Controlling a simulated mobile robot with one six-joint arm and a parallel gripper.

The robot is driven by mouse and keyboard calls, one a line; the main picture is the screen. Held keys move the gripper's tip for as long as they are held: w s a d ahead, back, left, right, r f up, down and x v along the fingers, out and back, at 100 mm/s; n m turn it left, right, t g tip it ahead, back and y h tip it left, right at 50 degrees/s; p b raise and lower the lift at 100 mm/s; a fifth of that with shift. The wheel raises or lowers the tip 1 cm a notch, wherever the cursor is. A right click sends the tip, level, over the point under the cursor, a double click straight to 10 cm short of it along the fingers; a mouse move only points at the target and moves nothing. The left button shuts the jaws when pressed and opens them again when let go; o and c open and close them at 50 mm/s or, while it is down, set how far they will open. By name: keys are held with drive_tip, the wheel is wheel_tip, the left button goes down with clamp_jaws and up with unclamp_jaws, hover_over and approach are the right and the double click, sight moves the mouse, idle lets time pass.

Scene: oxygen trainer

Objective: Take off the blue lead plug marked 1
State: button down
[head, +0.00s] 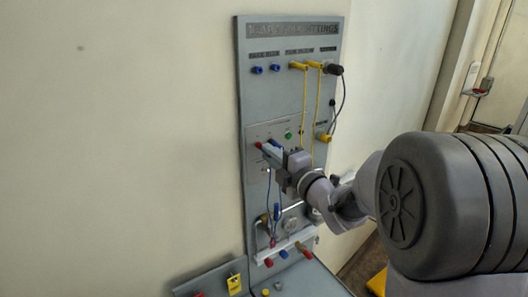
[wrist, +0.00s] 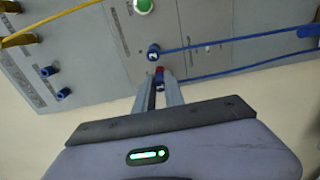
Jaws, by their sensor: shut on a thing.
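My gripper (wrist: 160,88) is shut on a blue lead plug (wrist: 160,84) at the panel face, with a red part just beyond it. A blue lead runs from there to the right in the wrist view. A second blue plug (wrist: 153,51) with its own blue lead sits in the panel just above the fingertips. I cannot read a number on either plug. In the head view my gripper (head: 268,150) is at the small middle plate of the grey panel (head: 252,95), and it mostly hides the plugs. Blue leads (head: 268,190) hang below it.
Two blue sockets or plugs (head: 257,70) sit at the panel's upper left. Yellow plugs (head: 298,65) and yellow leads hang beside a black plug (head: 334,69). A green button (head: 288,134) is close to my gripper.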

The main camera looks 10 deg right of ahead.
drive_tip(key=shift+b+v, duration=0.8)
drive_tip(key=shift+v, duration=1.2)
